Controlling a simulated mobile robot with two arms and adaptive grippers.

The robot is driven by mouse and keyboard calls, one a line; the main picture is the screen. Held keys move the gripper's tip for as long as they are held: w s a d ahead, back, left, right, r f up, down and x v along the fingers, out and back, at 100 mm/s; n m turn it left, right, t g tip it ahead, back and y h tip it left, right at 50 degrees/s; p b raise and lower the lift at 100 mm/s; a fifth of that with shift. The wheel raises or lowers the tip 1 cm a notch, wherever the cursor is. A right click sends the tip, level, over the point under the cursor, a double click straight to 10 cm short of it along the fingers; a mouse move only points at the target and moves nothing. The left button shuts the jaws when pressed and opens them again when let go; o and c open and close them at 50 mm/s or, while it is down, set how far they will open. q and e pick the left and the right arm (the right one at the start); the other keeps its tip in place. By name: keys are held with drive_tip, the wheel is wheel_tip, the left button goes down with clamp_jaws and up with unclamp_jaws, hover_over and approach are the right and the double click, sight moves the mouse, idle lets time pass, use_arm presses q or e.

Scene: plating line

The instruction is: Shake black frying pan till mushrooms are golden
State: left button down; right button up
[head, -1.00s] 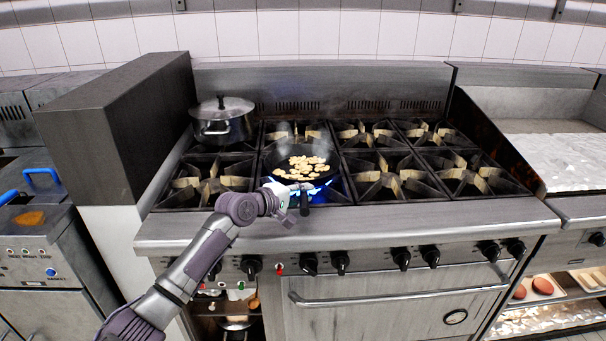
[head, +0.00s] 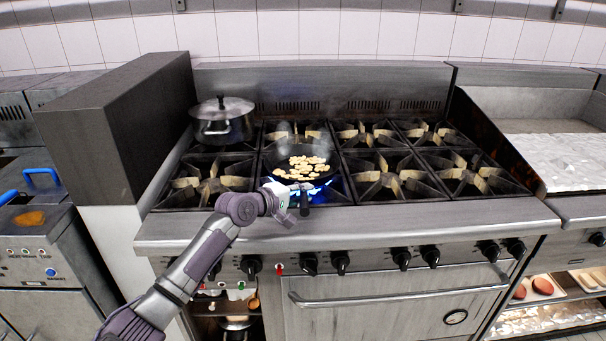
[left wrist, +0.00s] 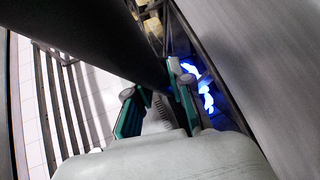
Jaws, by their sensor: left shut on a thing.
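The black frying pan (head: 271,166) sits over a lit burner with blue flame on the stove, its handle (head: 304,198) pointing towards me. Light golden-tan mushroom slices (head: 303,167) lie spread in it. My left gripper (head: 292,203) is shut on the pan's handle at the stove's front. In the left wrist view the gripper's green-sided fingers (left wrist: 155,105) are at a large dark shape, with the blue flame (left wrist: 205,92) to the right. The fingertips are partly hidden there. My right gripper is not in view.
A lidded steel pot (head: 224,124) stands on the back left burner. The other burner grates (head: 385,180) to the right are empty. A tall dark-topped block (head: 120,125) borders the stove on the left. Control knobs (head: 340,262) line the front below the ledge.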

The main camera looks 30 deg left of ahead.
sight(304, 202)
use_arm(q)
drive_tip(key=s+d, duration=0.2)
drive_tip(key=s, duration=0.1)
drive_tip(key=shift+s, duration=0.1)
drive_tip(key=shift+w+a+r, duration=0.3)
drive_tip(key=shift+w+a, duration=0.2)
drive_tip(key=shift+w, duration=0.25)
drive_tip(key=shift+w+a+r, duration=0.3)
drive_tip(key=shift+w+a, duration=0.15)
drive_tip(key=shift+w, duration=0.25)
drive_tip(key=shift+w+a+f, duration=0.1)
drive_tip(key=shift+w+f, duration=0.3)
drive_tip(key=shift+f, duration=0.1)
drive_tip(key=shift+s+r, duration=0.25)
drive_tip(key=shift+s, duration=0.05)
drive_tip(key=shift+s+p, duration=0.1)
drive_tip(key=shift+p, duration=0.35)
drive_tip(key=c, duration=1)
unclamp_jaws()
drive_tip(key=shift+s+f, duration=0.1)
drive_tip(key=shift+f, duration=0.05)
